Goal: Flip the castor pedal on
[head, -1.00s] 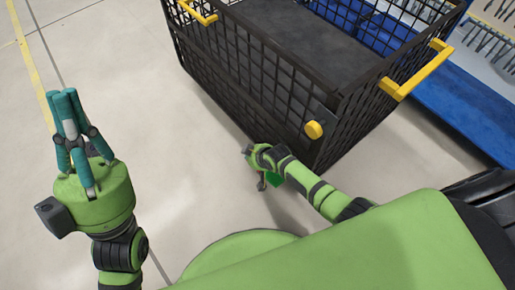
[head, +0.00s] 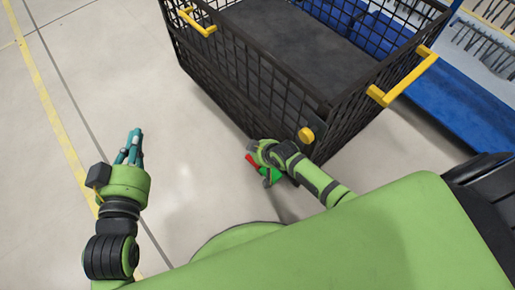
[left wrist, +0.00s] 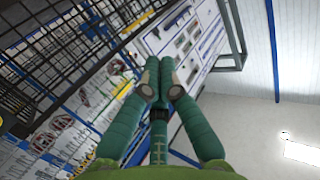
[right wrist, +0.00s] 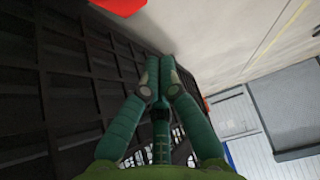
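The black mesh cart (head: 245,85) stands ahead, with its near lower corner by my right arm. At that corner a red part (head: 251,159) and a green part (head: 275,175), apparently of the castor pedal, show beside my right wrist, partly covered by it. In the right wrist view a red piece (right wrist: 118,5) shows at the top edge, ahead of my right gripper (right wrist: 160,75). Its fingers are together and empty; contact with the pedal cannot be told. My left gripper (head: 132,142) is raised away from the cart, fingers together and empty, as the left wrist view (left wrist: 160,78) shows.
The cart has yellow handles (head: 405,78) and a yellow round knob (head: 306,135) at its near corner. A blue rack base (head: 470,115) lies behind it at the right. The floor (head: 110,60) at the left is clear.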

